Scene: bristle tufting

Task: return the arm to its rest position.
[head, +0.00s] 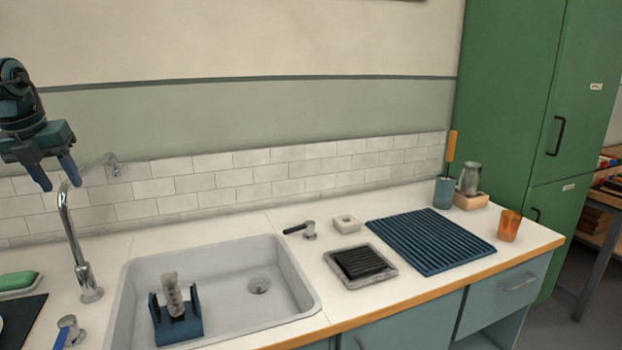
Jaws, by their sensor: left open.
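My left gripper (57,178) shows at the upper left, hanging from my arm, with its two blue fingers spread apart and nothing between them. It is above the counter's left part, in front of the tiled wall and close to the faucet (72,240) in the picture. My right gripper is out of view. In the sink (225,262) a blue holder (178,328) stands with a pale greyish piece (173,296) upright in it.
The counter (345,222) carries a ribbed blue mat (430,240), a tray with a black ribbed block (360,262), an orange cup (509,225) and a blue cup (443,192). A green soap bar (17,280) lies at far left. A green cabinet (520,100) stands right.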

